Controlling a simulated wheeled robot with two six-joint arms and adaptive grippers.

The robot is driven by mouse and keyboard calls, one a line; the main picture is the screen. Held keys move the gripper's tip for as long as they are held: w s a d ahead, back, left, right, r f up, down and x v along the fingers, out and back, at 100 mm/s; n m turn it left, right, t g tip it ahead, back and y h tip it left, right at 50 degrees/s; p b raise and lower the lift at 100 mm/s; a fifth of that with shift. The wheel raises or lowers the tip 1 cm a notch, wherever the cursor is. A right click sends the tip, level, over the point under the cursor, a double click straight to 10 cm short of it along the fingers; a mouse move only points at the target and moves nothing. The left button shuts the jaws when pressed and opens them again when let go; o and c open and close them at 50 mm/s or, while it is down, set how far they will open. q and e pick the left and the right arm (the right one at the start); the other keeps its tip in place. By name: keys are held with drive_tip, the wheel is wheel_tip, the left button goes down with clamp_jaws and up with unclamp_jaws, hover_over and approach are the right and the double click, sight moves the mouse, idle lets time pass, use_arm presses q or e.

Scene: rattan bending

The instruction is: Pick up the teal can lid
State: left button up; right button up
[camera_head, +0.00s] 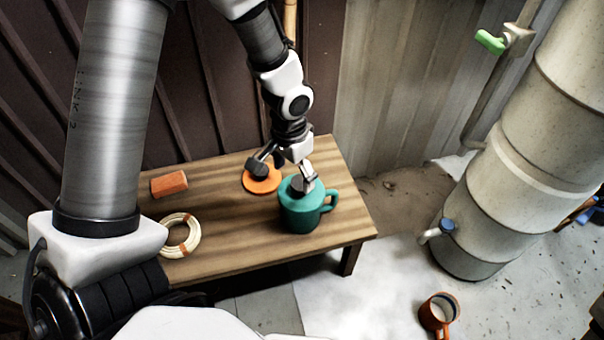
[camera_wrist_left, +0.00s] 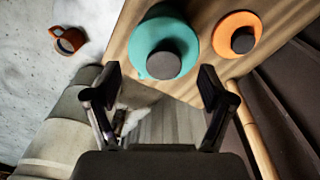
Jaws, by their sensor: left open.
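The teal can (camera_head: 299,217) stands upright near the right end of the wooden bench, its handle to the right. The teal lid (camera_head: 289,192) with a dark round knob sits on its top; the lid also shows in the left wrist view (camera_wrist_left: 146,40), its knob (camera_wrist_left: 163,61) just beyond the fingers. My left gripper (camera_head: 285,174) is open and empty over the lid, with one finger towards the orange lid and one at the can's right side. In the wrist view the fingers (camera_wrist_left: 159,78) are spread wide. My right gripper is not in view.
An orange lid (camera_head: 262,187) with a dark knob lies left of the can. A cream coil (camera_head: 190,243) and an orange block (camera_head: 169,184) lie on the bench (camera_head: 225,225). An orange mug (camera_head: 438,313) is on the ground. A large pipe (camera_head: 520,145) stands right.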

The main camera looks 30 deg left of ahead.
sight(301, 182)
use_arm(q)
drive_tip(key=shift+w+d+r+t+b, duration=0.15)
drive_tip(key=shift+w+t+b, duration=0.45)
drive_tip(key=shift+w+b, duration=0.3)
drive_tip(key=f+b, duration=0.1)
drive_tip(key=f, duration=0.1)
drive_tip(key=f+b, duration=0.1)
drive_tip(key=f, duration=0.1)
drive_tip(key=w+f+b, duration=0.1)
drive_tip(key=f+b, duration=0.1)
drive_tip(key=shift+f, duration=0.7)
drive_tip(key=shift+r, duration=0.2)
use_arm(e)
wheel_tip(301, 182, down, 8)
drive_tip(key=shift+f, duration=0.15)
